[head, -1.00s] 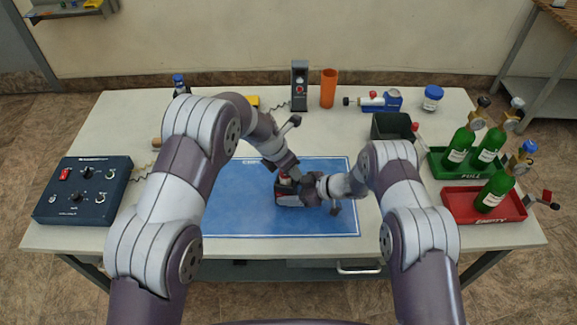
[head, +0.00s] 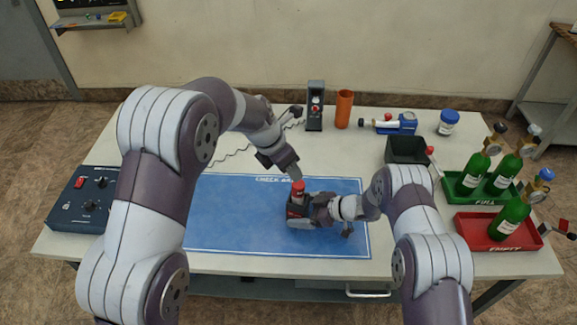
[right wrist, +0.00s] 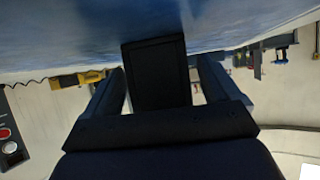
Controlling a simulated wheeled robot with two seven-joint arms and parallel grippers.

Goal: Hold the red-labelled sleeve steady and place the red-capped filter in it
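The dark sleeve (head: 297,212) with its red label stands upright on the blue mat (head: 235,225). The red-capped filter (head: 298,188) stands at the sleeve's top, cap up; how deep it sits is hidden. My left gripper (head: 294,173) points down from above, its fingertips at the cap's top; I cannot see whether they are apart or touch it. My right gripper (head: 322,210) reaches the sleeve from the right. In the right wrist view its fingers (right wrist: 160,78) stand on both sides of the dark sleeve (right wrist: 157,75) and appear closed on it.
A control box (head: 80,205) stands at the left. A black bin (head: 407,152), a green tray (head: 450,190) and a red tray (head: 470,238) with green bottles stand at the right. An orange cylinder (head: 343,108) stands behind. The mat's left part is clear.

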